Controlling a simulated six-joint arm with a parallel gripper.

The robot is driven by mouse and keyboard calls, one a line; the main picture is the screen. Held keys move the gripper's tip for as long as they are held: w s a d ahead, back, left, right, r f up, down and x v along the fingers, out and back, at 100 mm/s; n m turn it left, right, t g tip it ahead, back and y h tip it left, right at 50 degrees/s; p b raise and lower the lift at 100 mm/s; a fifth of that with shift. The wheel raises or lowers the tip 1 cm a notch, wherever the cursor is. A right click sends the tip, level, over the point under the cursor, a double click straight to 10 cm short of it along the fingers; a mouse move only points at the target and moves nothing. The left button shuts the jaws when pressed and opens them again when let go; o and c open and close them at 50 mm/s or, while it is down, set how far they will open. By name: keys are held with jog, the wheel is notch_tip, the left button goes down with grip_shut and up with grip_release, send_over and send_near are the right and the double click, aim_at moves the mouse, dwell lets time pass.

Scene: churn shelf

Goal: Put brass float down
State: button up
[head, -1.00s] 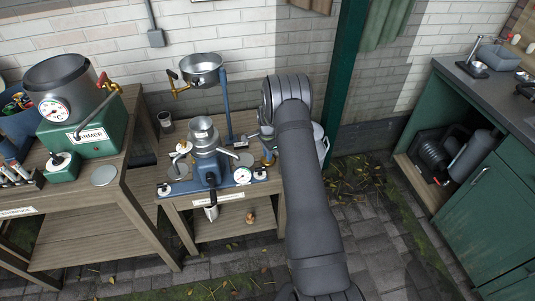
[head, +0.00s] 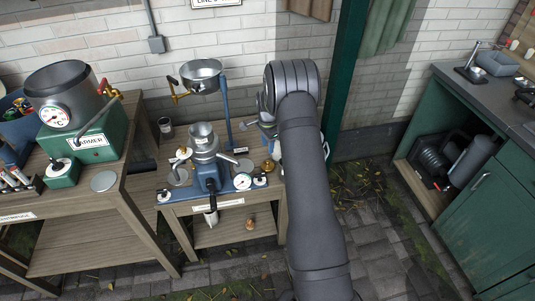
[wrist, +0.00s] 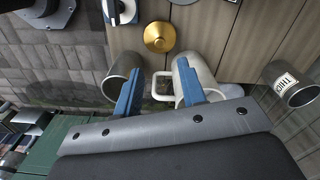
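The brass float (head: 268,166) sits on the right end of the small wooden bench (head: 234,192), right of the pressure dial. In the wrist view the float (wrist: 160,38) is a gold round piece with a knob, standing free on the planks. My gripper (wrist: 158,90) has its two blue fingers well apart, with the float beyond their tips and not between them. In the head view my forearm hides most of the gripper; only part of its grey body shows, above and behind the float.
A blue-based separator (head: 207,165) with a dial (head: 242,181) stands left of the float. A metal bowl (head: 201,76) is on a blue post. The wrist view shows a grey cup (wrist: 121,80), a white mug (wrist: 197,70) and a labelled cup (wrist: 291,86) near the fingers.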

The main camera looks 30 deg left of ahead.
aim_at(267, 161)
jog(key=shift+r, duration=1.5)
jog(key=shift+f, duration=0.15)
notch_tip(267, 161, down, 12)
jog(key=shift+r, duration=1.85)
jog(key=shift+f, duration=0.1)
